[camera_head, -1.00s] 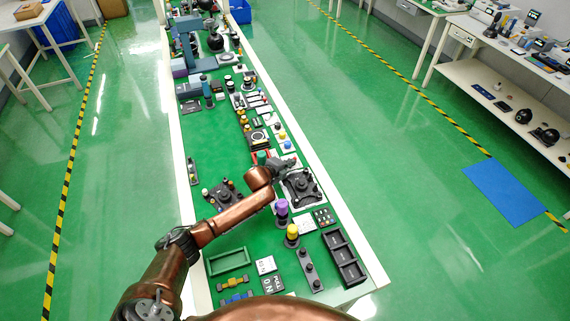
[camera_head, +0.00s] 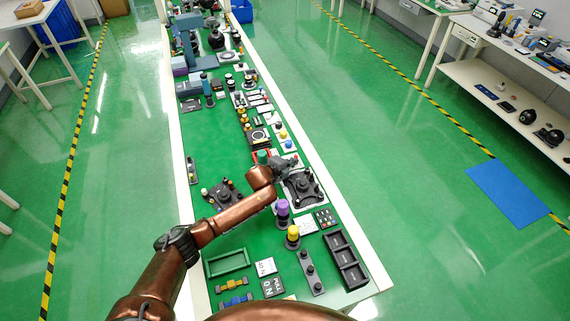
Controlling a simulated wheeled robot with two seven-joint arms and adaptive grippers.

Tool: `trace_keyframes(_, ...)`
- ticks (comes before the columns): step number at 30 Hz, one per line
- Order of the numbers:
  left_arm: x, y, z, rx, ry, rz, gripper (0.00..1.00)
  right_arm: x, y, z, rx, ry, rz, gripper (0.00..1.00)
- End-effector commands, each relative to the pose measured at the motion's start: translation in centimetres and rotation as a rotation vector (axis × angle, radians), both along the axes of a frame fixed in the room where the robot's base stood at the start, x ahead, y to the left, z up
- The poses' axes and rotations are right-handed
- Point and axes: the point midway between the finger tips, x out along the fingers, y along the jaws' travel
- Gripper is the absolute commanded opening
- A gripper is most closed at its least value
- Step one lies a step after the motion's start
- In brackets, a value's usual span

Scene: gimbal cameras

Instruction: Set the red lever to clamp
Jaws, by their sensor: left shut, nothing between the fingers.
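My left arm reaches in from the lower left over the long green bench. My left gripper (camera_head: 287,163) is dark and small in the picture. It is shut and empty, just beyond the black knob station on the right half of the bench. A small red part (camera_head: 262,153) shows right behind my copper wrist, beside a green-topped knob. It may belong to the red lever, but my wrist and gripper hide much of that spot. I cannot tell the lever's position or whether the gripper touches it. My right gripper is not in view.
Close to the gripper stand a black knob station (camera_head: 302,186), a purple-topped post (camera_head: 283,207) and a yellow-topped post (camera_head: 293,232). A black compartment tray (camera_head: 345,260) lies near the right edge. The bench's left middle (camera_head: 212,140) is clear.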

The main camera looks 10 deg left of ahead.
Motion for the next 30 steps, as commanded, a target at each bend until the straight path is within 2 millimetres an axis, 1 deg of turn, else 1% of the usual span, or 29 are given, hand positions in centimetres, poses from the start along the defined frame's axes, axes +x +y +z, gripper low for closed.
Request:
trace_keyframes(4, 0.0, -0.3, 0.1, -0.001, -0.002, -0.003, 0.0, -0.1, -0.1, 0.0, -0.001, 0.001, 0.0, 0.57)
trace_keyframes(15, 0.0, -0.1, 0.1, -0.001, -0.002, -0.002, 0.0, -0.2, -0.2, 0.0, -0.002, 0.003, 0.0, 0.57)
trace_keyframes(25, -0.5, 1.2, 0.2, 0.001, -0.001, 0.0, 0.0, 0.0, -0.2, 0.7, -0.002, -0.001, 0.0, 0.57)
trace_keyframes(30, -0.6, 1.5, 0.1, -0.001, -0.001, -0.001, 0.0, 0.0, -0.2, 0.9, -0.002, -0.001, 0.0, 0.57)
